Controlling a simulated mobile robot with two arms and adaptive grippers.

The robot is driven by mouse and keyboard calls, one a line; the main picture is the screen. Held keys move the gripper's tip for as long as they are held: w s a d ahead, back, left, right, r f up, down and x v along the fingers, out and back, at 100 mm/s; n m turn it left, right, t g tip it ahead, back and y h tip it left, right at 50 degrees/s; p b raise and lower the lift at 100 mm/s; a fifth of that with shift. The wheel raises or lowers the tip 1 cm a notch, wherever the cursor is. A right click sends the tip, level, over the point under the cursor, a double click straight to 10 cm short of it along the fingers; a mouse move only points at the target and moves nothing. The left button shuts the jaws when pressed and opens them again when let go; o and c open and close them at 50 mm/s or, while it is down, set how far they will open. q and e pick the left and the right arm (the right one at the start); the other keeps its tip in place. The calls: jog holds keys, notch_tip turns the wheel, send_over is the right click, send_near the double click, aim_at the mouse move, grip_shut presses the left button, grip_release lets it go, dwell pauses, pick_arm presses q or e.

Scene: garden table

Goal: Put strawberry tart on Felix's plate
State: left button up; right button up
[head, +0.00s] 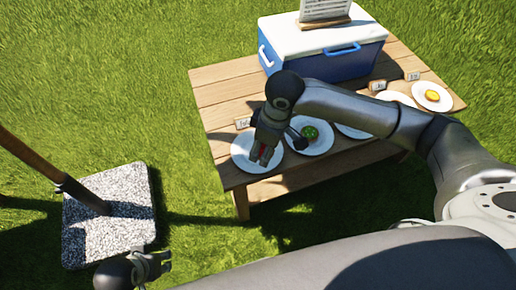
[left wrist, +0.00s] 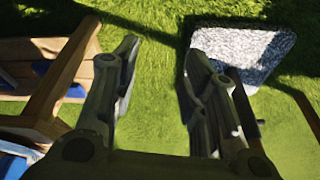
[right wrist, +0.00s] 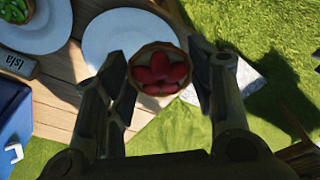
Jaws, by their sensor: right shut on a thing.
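The strawberry tart (right wrist: 158,72), a brown crust with red berries, is held between the fingers of my right gripper (right wrist: 155,85). In the head view my right gripper (head: 266,153) hangs over the leftmost white plate (head: 241,150), and a bit of red shows between its fingers. That plate also shows in the right wrist view (right wrist: 105,42), empty where visible. The card (head: 243,122) behind it seems to read Felix, but the print is small. My left gripper (left wrist: 158,85) is open and empty above the grass, away from the table; it shows at the bottom left of the head view (head: 165,262).
A plate with green food (head: 311,133) is beside the leftmost plate; its card (right wrist: 20,66) reads Isla. More plates line the wooden table (head: 225,88), one with yellow food (head: 432,96). A blue-white cooler (head: 325,55) stands behind. A stone base (head: 110,225) with a pole is left.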

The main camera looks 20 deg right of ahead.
pick_arm(q)
jog(key=b+v, duration=0.1)
jog(key=v, duration=0.4)
pick_arm(e)
jog(key=w+f, duration=0.1)
jog(key=w, duration=0.1)
jog(key=w+f, duration=0.1)
jog(key=f, duration=0.1)
jog(key=shift+w+d+f, duration=0.1)
jog(key=shift+w+f, duration=0.05)
jog(key=shift+w, duration=0.25)
jog(key=w+f+b, duration=0.1)
jog(key=w+f, duration=0.2)
jog(key=shift+f+b, duration=0.1)
jog(key=shift+b, duration=0.3)
notch_tip(320, 180, down, 2)
jog(key=shift+w+d+f+b, duration=0.1)
jog(key=shift+b, duration=0.45)
jog(key=shift+f, duration=0.6)
pick_arm(q)
jog(key=w+d+t, duration=0.1)
jog(key=w+t, duration=0.2)
jog(key=w, duration=0.2)
jog(key=shift+w+d+r+t+h, duration=0.3)
jog(key=shift+w+r+h, duration=0.05)
jog(key=shift+w+h, duration=0.05)
jog(key=shift+s, duration=0.1)
